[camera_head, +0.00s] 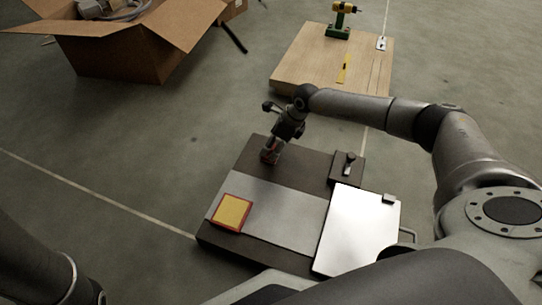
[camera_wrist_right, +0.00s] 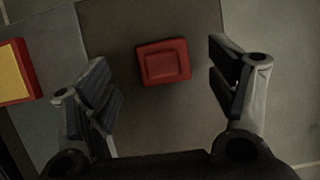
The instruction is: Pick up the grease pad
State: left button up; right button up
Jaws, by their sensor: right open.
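A small red square block (camera_wrist_right: 163,61) with a recessed top sits on the dark part of the flat work board (camera_head: 262,189). A yellow square pad with a red frame (camera_head: 231,212) lies on the board's grey strip; its edge also shows at the left of the right wrist view (camera_wrist_right: 14,72). I cannot tell which of the two is the grease pad. My right gripper (camera_head: 272,152) is open above the red block, which shows between its spread fingers (camera_wrist_right: 163,84) without visible contact. My left gripper is not in view.
A white plate (camera_head: 358,230) lies at the board's right, with a small dark block with a knob (camera_head: 347,168) behind it. A wooden board (camera_head: 310,62) holds a yellow-green drill (camera_head: 343,18). An open cardboard box (camera_head: 125,50) stands back left. The floor to the left is clear.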

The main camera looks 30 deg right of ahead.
jog(key=b+x, duration=0.2)
jog(key=x, duration=0.1)
jog(key=shift+d+f, duration=0.1)
jog(key=shift+f, duration=0.1)
jog(key=shift+r, duration=0.1)
jog(key=c, duration=1.1)
